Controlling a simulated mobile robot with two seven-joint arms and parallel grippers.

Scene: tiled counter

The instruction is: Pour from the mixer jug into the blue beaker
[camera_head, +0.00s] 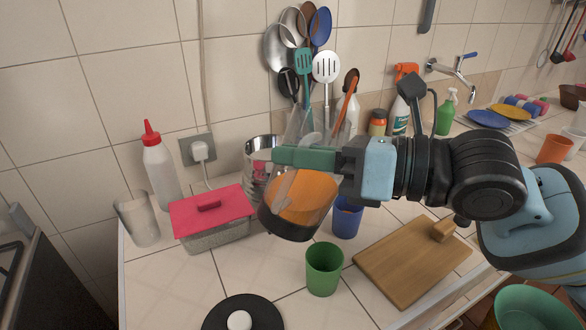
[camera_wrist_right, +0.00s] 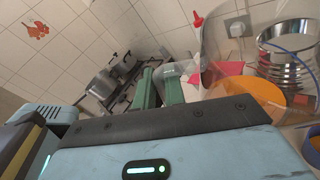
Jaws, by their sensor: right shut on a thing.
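The mixer jug (camera_head: 303,197) is clear with a dark base and orange contents. My right gripper (camera_head: 300,157) is shut on its handle and holds it tilted above the counter, dark base toward the lower left. In the right wrist view, the green fingers (camera_wrist_right: 160,88) close at the clear handle, and the orange contents (camera_wrist_right: 250,97) show to their right. The blue beaker (camera_head: 347,222) stands upright on the counter, just right of and below the jug, partly covered by jug and gripper. I cannot tell what is in it. My left gripper is out of view.
A green beaker (camera_head: 323,270) stands in front of the blue one. A wooden board (camera_head: 410,262) lies to the right. A red-lidded box (camera_head: 212,215), a metal can (camera_head: 260,150) and a utensil holder (camera_head: 305,122) stand left and behind. A black disc (camera_head: 265,314) lies at the front.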

